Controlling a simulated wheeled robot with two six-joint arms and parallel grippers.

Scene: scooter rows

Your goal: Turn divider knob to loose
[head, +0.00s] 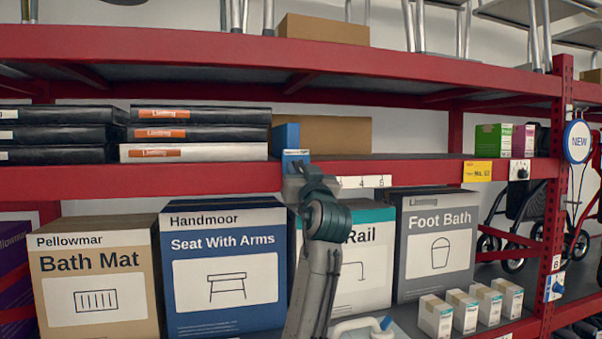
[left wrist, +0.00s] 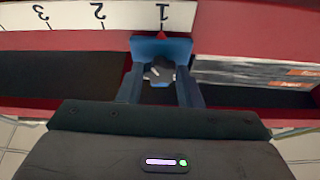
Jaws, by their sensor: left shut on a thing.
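The blue divider (head: 286,137) stands on the middle shelf, right of the flat boxes. Its blue front piece (left wrist: 160,47) shows in the left wrist view, with a red pointer at the 1 of the white number strip (left wrist: 80,14). My left gripper (head: 297,182) is at the shelf's front edge below the divider. In the left wrist view its fingers (left wrist: 160,78) are closed around a small dark knob (left wrist: 158,73) with a pale mark, directly by the blue piece. The knob's setting cannot be read. In the head view my gripper hides the knob. My right gripper is not seen.
A black knob on a white plate (head: 519,172) and a yellow tag (head: 477,171) sit on the shelf edge at right. A blue-and-white switch (head: 556,286) is on the red post. Large boxes, such as Seat With Arms (head: 222,280), stand below on both sides of my arm.

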